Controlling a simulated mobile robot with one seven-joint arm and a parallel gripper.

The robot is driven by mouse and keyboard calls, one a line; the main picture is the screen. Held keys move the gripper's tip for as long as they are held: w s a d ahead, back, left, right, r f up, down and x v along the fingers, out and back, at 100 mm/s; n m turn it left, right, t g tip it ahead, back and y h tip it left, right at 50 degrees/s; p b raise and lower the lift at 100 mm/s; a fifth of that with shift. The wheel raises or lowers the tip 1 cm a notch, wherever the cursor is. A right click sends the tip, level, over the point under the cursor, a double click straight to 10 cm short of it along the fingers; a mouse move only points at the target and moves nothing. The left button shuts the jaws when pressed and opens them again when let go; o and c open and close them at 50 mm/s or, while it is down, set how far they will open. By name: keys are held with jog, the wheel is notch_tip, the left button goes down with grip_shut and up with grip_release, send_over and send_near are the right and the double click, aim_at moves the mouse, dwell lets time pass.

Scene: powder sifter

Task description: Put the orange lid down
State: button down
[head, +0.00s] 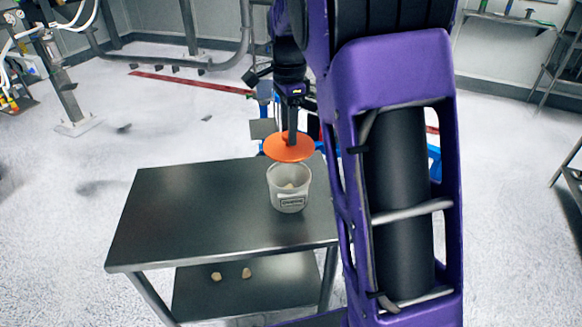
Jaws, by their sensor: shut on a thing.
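The orange lid (278,151) is a flat round disc held in the air. My gripper (291,138) points down and is shut on the lid from above; its fingertips are small and hard to make out here. The lid appears just above and behind the rim of a pale grey bucket (290,203) in the picture, apart from it. The bucket stands upright and open on the dark metal table (175,215). It has a label on its front and a pale lump inside.
The table's left part is bare. Its lower shelf (205,297) holds two small pale lumps (216,276). My purple arm hides the table's right side. Racks and pipes (60,85) stand at the back left, and a shelf frame (560,70) stands at the right.

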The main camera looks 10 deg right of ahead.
aim_at(289, 158)
notch_tip(289, 158, down, 8)
jog(key=shift+b, duration=0.45)
jog(key=shift+f, duration=0.1)
jog(key=shift+f, duration=0.1)
jog(key=shift+c, duration=2.4)
grip_release()
notch_tip(289, 158, up, 12)
jog(key=shift+r+p, duration=0.25)
jog(key=shift+p, duration=0.6)
